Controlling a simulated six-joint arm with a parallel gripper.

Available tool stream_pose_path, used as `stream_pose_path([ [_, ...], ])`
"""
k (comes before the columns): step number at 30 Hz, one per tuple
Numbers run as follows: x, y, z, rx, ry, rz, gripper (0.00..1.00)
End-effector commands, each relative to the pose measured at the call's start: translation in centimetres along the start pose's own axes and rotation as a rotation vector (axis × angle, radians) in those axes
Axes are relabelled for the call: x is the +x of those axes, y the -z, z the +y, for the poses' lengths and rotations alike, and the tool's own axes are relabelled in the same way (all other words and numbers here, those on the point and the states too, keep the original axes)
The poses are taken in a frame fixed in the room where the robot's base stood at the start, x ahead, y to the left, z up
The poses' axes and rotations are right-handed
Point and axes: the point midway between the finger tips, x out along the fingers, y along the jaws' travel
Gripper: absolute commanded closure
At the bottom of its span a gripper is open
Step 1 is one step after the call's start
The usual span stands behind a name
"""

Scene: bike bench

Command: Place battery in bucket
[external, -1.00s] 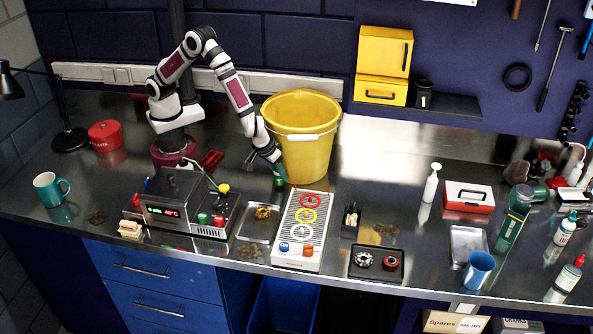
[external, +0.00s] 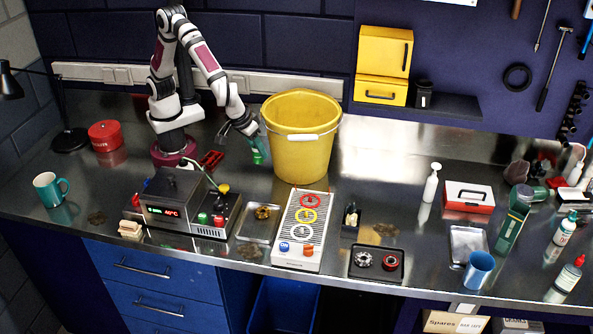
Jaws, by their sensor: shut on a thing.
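The yellow bucket (external: 301,146) stands upright on the metal bench with its white handle resting against the front. My gripper (external: 257,150) is just left of the bucket, below its rim. It is shut on a small green thing, which I take to be the battery (external: 258,157), and holds it above the bench. The fingers are small in this view, and the exact grip is hard to see. The inside bottom of the bucket is hidden.
In front are a heater box with a display (external: 178,208), a small metal tray (external: 258,222) and a panel with coloured rings (external: 301,231). A red clamp-like thing (external: 211,160) lies left of my gripper.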

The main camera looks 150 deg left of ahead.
Motion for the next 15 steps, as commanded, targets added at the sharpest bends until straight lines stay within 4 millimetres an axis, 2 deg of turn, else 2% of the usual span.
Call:
stream_pose_path([
  [6,-1.6,0.7,0.1,-0.002,-0.003,0.0,1.0],
  [15,-10.1,4.2,0.1,-0.002,-0.004,-0.001,1.0],
])
